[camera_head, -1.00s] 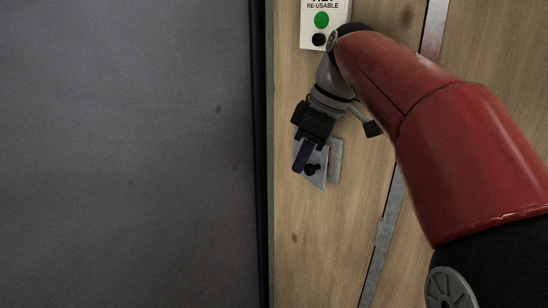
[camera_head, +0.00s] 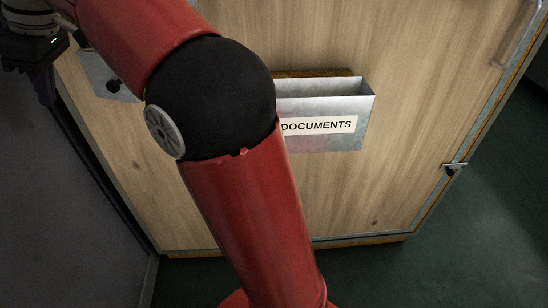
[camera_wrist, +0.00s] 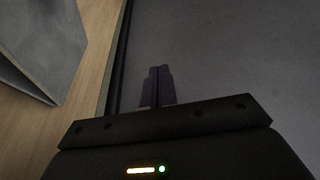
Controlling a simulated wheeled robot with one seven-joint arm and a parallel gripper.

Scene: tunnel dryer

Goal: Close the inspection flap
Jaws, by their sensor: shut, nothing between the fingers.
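The inspection flap (camera_head: 103,75) is a small grey metal plate with a black knob (camera_head: 114,87), on a wooden panel at upper left in the head view. My arm partly covers it. In the wrist view its grey plate (camera_wrist: 45,40) fills the upper left corner, and its edge appears to stand off the wood. I cannot tell how far open it is. My gripper (camera_head: 44,92) is left of the flap and apart from it.
A metal pocket labelled DOCUMENTS (camera_head: 345,105) is fixed to the wooden panel (camera_head: 410,150). A small latch (camera_head: 453,169) sits on the panel's right edge. A plain grey surface (camera_head: 60,220) lies left of the panel. Green floor (camera_head: 480,230) is clear at lower right.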

